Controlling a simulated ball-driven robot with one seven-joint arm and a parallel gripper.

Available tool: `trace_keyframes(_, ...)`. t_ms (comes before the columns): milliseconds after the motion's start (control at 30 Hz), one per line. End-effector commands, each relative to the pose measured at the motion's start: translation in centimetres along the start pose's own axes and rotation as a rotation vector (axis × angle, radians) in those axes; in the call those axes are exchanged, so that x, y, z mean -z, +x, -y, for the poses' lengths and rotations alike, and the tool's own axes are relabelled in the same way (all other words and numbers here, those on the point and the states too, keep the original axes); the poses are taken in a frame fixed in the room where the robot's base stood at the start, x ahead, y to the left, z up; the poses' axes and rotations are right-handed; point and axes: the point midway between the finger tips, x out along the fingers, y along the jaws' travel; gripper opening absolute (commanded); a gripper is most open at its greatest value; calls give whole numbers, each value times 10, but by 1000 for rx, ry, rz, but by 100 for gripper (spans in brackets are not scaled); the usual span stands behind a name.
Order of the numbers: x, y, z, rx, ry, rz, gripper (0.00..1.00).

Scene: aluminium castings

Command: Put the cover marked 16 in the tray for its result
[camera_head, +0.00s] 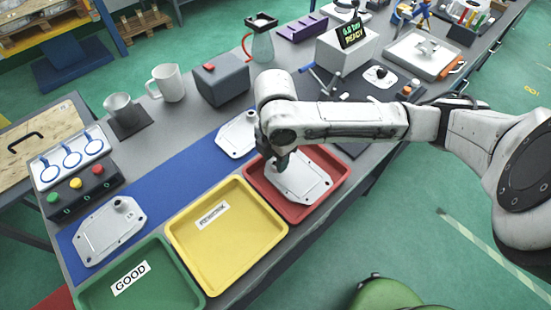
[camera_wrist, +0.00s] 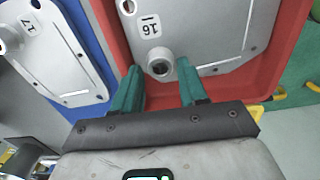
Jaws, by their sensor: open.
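The cover marked 16 (camera_wrist: 200,28) is a grey metal plate with a round hollow boss. It lies in the red tray (camera_head: 341,188), and in the head view the cover (camera_head: 305,186) shows partly behind my gripper. My gripper (camera_head: 283,163) is over the boss end of this cover. In the wrist view its two green fingers (camera_wrist: 158,67) are open, one on each side of the boss; I cannot tell whether they touch it. A yellow tray (camera_head: 240,252) labelled REWORK and a green tray (camera_head: 160,295) labelled GOOD stand to the left, both empty.
The cover marked 17 (camera_wrist: 58,55) lies on the blue mat (camera_head: 172,178) beside the red tray. Another cover (camera_head: 108,232) lies at the mat's near left. A display reading READY (camera_head: 352,32), a grey box (camera_head: 220,80) and a jug (camera_head: 261,42) stand behind.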

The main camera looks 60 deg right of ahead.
Motion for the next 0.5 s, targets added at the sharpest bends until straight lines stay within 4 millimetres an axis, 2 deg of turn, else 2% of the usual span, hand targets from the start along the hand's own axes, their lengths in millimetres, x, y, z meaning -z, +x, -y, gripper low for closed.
trace_keyframes(300,0,-65,-1,-4,-2,3,42)
trace_keyframes(500,0,-95,0,-1,-2,2,42)
